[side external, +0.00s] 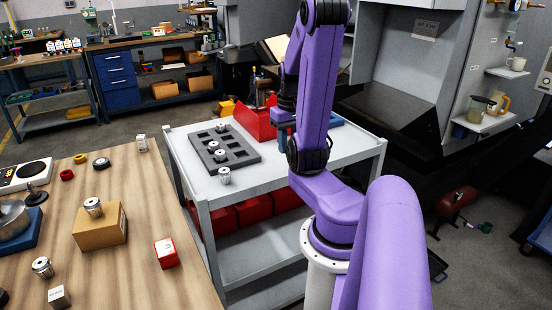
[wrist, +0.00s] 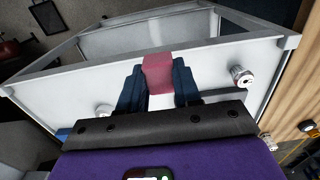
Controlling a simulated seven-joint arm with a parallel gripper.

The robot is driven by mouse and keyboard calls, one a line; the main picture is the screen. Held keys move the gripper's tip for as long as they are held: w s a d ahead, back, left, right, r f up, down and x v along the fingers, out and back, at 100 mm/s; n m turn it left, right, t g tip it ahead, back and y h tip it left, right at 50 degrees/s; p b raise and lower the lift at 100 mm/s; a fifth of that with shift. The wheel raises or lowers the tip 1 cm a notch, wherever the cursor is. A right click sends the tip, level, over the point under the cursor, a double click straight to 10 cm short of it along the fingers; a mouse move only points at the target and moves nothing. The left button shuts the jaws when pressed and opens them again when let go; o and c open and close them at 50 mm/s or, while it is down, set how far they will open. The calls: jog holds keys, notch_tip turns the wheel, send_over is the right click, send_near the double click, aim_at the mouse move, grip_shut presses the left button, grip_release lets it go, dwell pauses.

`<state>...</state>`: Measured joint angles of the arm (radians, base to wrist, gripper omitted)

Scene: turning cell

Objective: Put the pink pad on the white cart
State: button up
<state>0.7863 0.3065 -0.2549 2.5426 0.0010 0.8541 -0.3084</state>
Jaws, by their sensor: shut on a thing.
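The pink pad (wrist: 158,74) is between the two dark blue fingers of my gripper (wrist: 160,92) in the wrist view, and the gripper is shut on it. Behind the pad is the top of the white cart (wrist: 212,58). In the side view the white cart (side external: 300,157) stands in the middle, and my gripper (side external: 284,119) is over its far part, partly hidden by my arm. I cannot make out the pad in the side view. Whether the pad touches the cart top is not clear.
On the cart are a dark grey tray (side external: 240,154) with metal parts, a red bin (side external: 258,122) and a metal cylinder (side external: 224,176). A metal cylinder (wrist: 241,76) shows right of the pad. The cart's near right top is clear. A wooden table (side external: 140,205) stands left.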

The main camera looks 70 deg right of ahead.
jog(key=w+d+f, duration=0.3)
jog(key=w+d, duration=0.1)
jog(key=d, duration=0.1)
send_over(276, 167)
notch_tip(276, 167, down, 6)
jog(key=shift+s+a+r, duration=0.1)
jog(key=shift+a+r, duration=0.05)
jog(key=shift+r, duration=0.1)
jog(key=shift+f, duration=1.6)
jog(key=o, duration=1)
jog(key=shift+f, duration=0.1)
